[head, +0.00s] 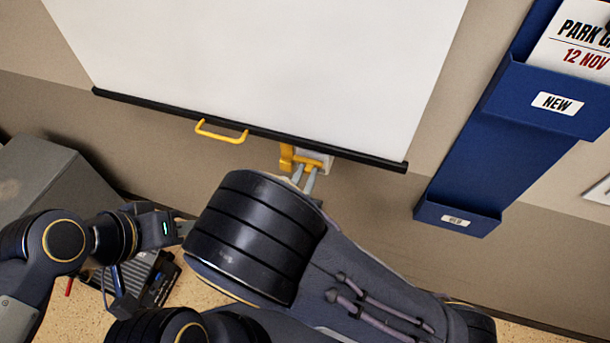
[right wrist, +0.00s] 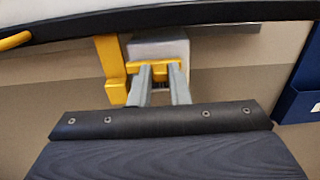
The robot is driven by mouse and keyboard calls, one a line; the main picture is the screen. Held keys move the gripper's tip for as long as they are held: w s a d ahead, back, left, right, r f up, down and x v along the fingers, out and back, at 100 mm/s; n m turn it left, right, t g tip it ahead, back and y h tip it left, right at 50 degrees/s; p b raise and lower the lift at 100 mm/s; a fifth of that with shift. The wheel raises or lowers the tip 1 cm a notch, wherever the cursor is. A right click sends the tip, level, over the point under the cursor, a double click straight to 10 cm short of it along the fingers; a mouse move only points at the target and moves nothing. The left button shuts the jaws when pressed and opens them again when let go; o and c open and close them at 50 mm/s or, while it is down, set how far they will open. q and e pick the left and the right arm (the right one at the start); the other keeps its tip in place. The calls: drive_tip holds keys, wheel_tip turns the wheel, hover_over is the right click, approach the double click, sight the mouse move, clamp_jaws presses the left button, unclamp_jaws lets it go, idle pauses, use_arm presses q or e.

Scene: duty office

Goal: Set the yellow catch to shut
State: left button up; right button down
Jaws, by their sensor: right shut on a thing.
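The yellow catch (head: 287,157) sits on a pale block (right wrist: 172,48) on the wall, just under the black bottom bar of a white panel. In the right wrist view the catch (right wrist: 112,70) shows an upright yellow piece left of my fingers and a yellow crosspiece at the fingertips. My right gripper (head: 305,172) is shut on the catch's yellow piece; its fingers also show in the right wrist view (right wrist: 160,76). My left gripper (head: 182,228) is low at the left, away from the catch. Its fingertips are partly hidden behind my right arm.
The white panel (head: 260,60) has a black bottom bar (head: 160,108) and a yellow handle (head: 221,132) left of the catch. A blue wall rack (head: 500,135) with papers hangs at the right. A grey cabinet (head: 50,180) stands at the left.

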sight(295, 160)
drive_tip(key=shift+w+a+b, duration=0.15)
drive_tip(key=shift+w+a, duration=0.15)
drive_tip(key=shift+a, duration=0.6)
drive_tip(key=shift+w+a+b, duration=0.15)
drive_tip(key=shift+w+a, duration=0.1)
drive_tip(key=shift+a, duration=0.6)
drive_tip(key=c, duration=1.4)
unclamp_jaws()
drive_tip(key=shift+a, duration=0.1)
drive_tip(key=shift+o, duration=0.2)
drive_tip(key=shift+s, duration=0.1)
